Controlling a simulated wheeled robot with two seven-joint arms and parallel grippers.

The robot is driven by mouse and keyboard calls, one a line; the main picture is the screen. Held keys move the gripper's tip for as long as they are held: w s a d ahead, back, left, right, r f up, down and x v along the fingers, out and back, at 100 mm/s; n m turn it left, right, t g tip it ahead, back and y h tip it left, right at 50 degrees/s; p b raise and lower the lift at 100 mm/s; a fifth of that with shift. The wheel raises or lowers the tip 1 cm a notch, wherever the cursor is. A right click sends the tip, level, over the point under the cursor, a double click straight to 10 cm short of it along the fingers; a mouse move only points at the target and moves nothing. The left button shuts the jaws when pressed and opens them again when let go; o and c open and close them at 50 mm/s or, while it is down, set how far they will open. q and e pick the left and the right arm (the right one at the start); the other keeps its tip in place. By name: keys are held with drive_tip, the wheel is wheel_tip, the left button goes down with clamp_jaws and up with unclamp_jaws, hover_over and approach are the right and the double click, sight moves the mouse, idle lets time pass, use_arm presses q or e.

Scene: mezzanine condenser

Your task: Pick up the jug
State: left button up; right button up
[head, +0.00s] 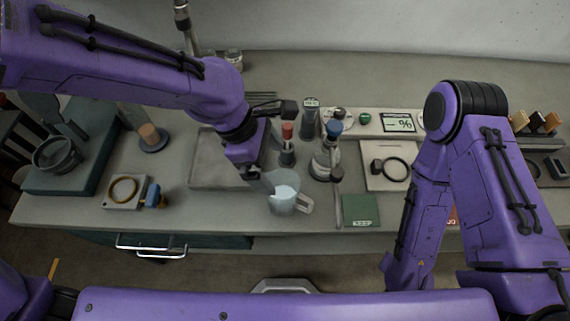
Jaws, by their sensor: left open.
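The jug (284,204) is a pale blue, see-through vessel with a light handle on its right side. It stands upright near the front edge of the grey bench, in the middle of the head view. My left gripper (262,182) is open and points down at the jug's left rim. It covers part of the rim, and I cannot tell whether a finger touches the jug. My right arm bends down on the right side, and its gripper is out of sight.
A red-topped bottle (287,148) and a blue-topped bottle (327,160) stand behind the jug. A green KEEP card (361,210) lies to its right. A grey tray (212,174) lies to its left. The bench's front edge is close.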

use_arm(q)
drive_tip(key=f, duration=0.2)
hover_over(286, 189)
drive_tip(key=s, duration=0.3)
wheel_tip(286, 189, down, 8)
drive_tip(key=shift+r, duration=0.15)
drive_tip(key=shift+s, duration=0.2)
drive_tip(key=shift+r, duration=0.1)
drive_tip(key=shift+c, duration=0.9)
drive_tip(key=c, duration=0.8)
